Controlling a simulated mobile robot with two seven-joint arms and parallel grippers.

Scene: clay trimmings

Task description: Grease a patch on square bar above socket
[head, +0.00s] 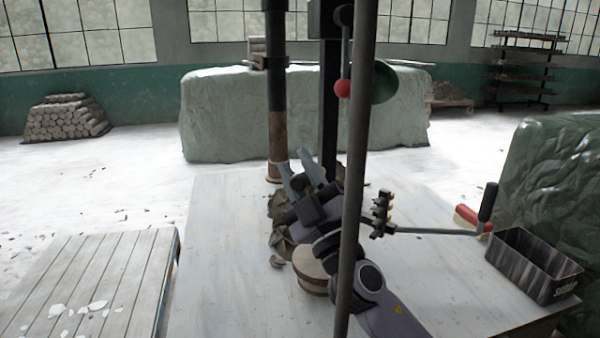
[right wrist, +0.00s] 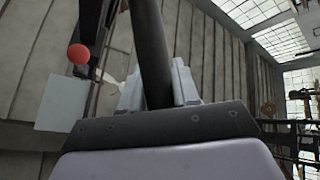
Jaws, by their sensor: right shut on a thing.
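My right gripper (head: 297,163) is over the table, its fingers angled up and left near the foot of a dark upright bar (head: 276,85). That bar has a brown lower part and a pale ring at its foot, partly behind a finger. A black post (head: 329,95) stands just right of it. I cannot tell which is the square bar, and I cannot make out the socket or a grease patch. My left gripper is not in view.
A grey pole (head: 352,190) crosses in front of my right arm. A red-knobbed lever (head: 343,88) hangs near the post. The table's (head: 225,270) left front is clear.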

